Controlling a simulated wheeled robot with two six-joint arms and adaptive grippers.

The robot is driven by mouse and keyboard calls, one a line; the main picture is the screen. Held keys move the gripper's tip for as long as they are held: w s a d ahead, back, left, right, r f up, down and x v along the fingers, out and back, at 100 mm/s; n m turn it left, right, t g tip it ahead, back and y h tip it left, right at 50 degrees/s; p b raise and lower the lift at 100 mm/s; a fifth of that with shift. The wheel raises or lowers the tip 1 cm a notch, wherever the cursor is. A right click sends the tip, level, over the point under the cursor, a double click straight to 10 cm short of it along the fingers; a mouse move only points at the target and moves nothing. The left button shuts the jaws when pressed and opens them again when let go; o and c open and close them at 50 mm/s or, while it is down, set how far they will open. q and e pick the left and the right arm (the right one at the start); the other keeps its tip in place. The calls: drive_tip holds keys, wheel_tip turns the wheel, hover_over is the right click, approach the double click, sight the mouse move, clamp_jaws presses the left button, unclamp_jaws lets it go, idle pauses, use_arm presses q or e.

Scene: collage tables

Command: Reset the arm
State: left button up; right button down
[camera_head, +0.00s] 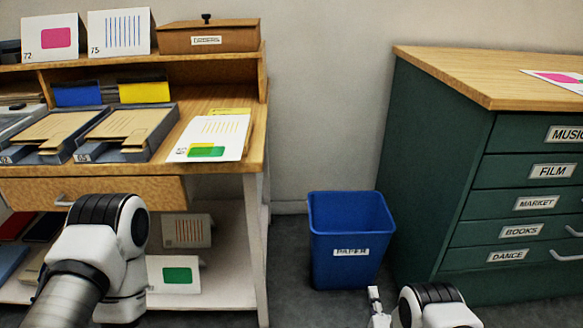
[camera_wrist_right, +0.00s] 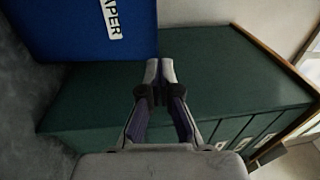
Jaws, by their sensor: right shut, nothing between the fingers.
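My right gripper (camera_head: 376,297) shows at the bottom of the head view, just in front of the blue paper bin, beside my white and black arm link. In the right wrist view my right gripper (camera_wrist_right: 160,70) has its fingertips together and holds nothing. Its fingers show against the green cabinet side, close to the bin's edge in the picture; I cannot tell the gap. My left arm (camera_head: 100,250) comes in at the lower left, in front of the desk drawer. Its gripper is not in view.
A blue bin (camera_head: 345,272) labelled PAPER stands on the floor between the wooden desk (camera_head: 225,95) and the green drawer cabinet (camera_head: 430,150). The desk bears trays and several cards, including a sheet (camera_head: 228,128) near its right edge. Grey floor (camera_head: 288,285) is clear left of the bin.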

drive_tip(key=s+d+r+n+g+p, duration=0.1)
drive_tip(key=s+r+g+p, duration=0.15)
drive_tip(key=r+p, duration=0.9)
drive_tip(key=s+d+r+n+g+p, duration=0.1)
drive_tip(key=s+r+n+g+p, duration=0.15)
drive_tip(key=r+p, duration=0.9)
drive_tip(key=s+r+n+g+p, duration=0.2)
drive_tip(key=s+r+n+g, duration=0.2)
drive_tip(key=s, duration=1.3)
drive_tip(key=s+r+n+g+p, duration=0.3)
drive_tip(key=s+n+g, duration=0.7)
drive_tip(key=s, duration=0.7)
drive_tip(key=shift+a+r+p, duration=0.15)
drive_tip(key=shift+r+p, duration=0.15)
drive_tip(key=shift+r, duration=0.25)
